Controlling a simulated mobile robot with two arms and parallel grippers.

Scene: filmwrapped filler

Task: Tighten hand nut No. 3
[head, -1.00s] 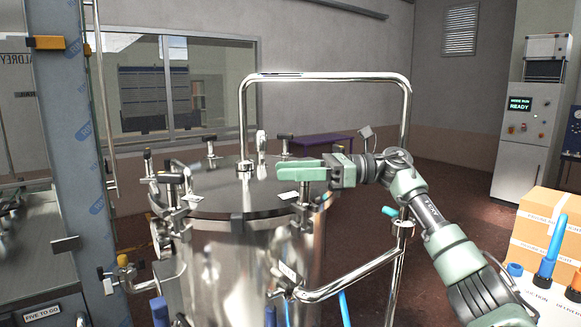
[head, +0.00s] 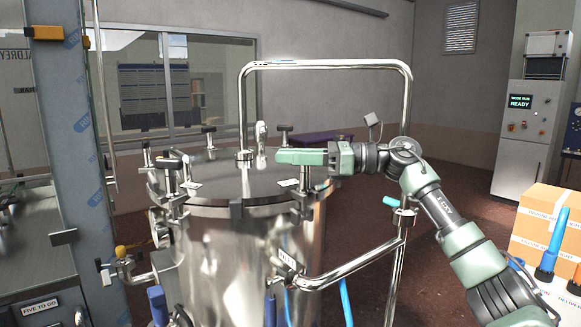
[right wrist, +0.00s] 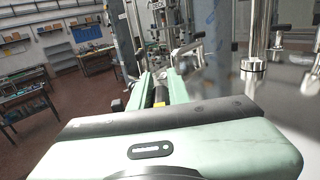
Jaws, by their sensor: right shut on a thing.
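My right gripper (head: 302,157) reaches in from the right over the near right rim of the steel vessel's lid (head: 235,187). Its green fingers are shut on a hand nut, which they mostly hide in the head view. The nut's clamp post (head: 306,185) shows below the fingers. In the right wrist view, the dark nut (right wrist: 160,96) shows between the two green fingers (right wrist: 161,88). A white tag (head: 289,183) lies beside the post; I cannot read a number on it. My left gripper is not in view.
Other black hand nuts (head: 168,163) stand around the lid, at left and at the back (head: 209,130). A tall bent steel rail (head: 325,64) rises behind my right gripper. A grey column (head: 75,150) stands at left, cardboard boxes (head: 550,205) at right.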

